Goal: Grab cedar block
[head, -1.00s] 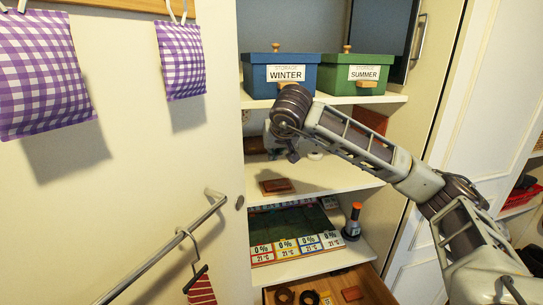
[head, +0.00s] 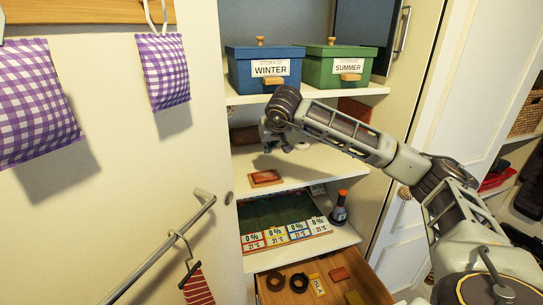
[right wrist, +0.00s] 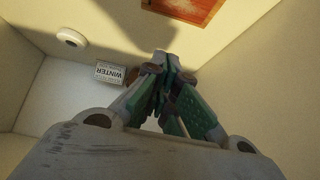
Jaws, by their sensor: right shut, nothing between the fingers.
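A smaller reddish block (head: 339,273) lies in the open drawer. I cannot tell for certain which one is the cedar block. My right gripper (head: 284,146) is above the middle shelf, over and apart from the flat block. In the right wrist view its fingers (right wrist: 162,75) are together and empty. My left gripper is out of view.
Blue (head: 264,69) and green (head: 337,66) storage boxes stand on the shelf above. A dark bottle (head: 339,210) stands on the lower shelf beside a printed board (head: 285,217). The open drawer (head: 375,290) holds dark rings. A rail (head: 160,250) is at the left.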

